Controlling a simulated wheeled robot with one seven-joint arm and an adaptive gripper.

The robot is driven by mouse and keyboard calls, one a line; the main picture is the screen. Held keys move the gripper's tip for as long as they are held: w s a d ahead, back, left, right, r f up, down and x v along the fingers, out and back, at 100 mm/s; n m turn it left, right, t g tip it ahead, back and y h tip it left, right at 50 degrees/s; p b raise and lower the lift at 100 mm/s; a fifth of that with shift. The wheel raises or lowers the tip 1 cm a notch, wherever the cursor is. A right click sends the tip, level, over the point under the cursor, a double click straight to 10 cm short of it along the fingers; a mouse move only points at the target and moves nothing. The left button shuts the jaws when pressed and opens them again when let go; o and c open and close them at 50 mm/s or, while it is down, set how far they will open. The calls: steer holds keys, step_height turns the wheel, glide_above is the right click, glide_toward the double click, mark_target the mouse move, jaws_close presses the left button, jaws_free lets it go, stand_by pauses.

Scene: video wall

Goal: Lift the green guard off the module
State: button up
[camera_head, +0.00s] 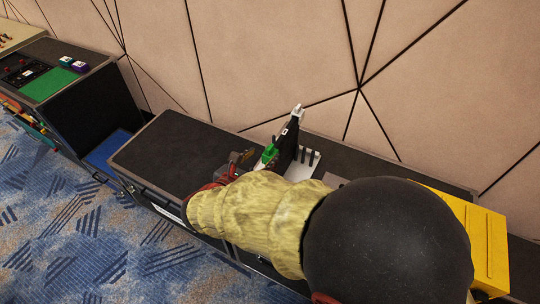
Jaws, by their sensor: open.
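The module (289,140) is a thin dark upright panel with a pale upper end, standing on the dark cabinet top near the middle of the head view. The green guard (269,153) is a small bright green piece at the module's lower left side. My gripper (243,158) is at the left of the guard, dark and partly hidden behind my yellow-sleeved arm. It is open; I cannot tell whether its fingers touch the guard. My arm hides the module's lower front.
A light slotted rack (304,160) stands right beside the module. A yellow case (477,232) is at the right end of the cabinet top (170,150). The cabinet's left part is bare. A panelled wall (270,50) rises close behind. Another bench (55,82) with a green mat stands far left.

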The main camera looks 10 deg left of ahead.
mark_target(269, 148)
steer(key=shift+r+b+x, duration=0.1)
steer(key=shift+b+x, duration=0.4)
steer(key=shift+x, duration=0.85)
steer(key=shift+r+b+x, duration=0.15)
steer(key=shift+b+x, duration=0.3)
steer(key=shift+x, duration=0.95)
steer(key=shift+w+a, duration=0.15)
steer(key=shift+a, duration=0.05)
steer(key=c, duration=0.3)
jaws_close()
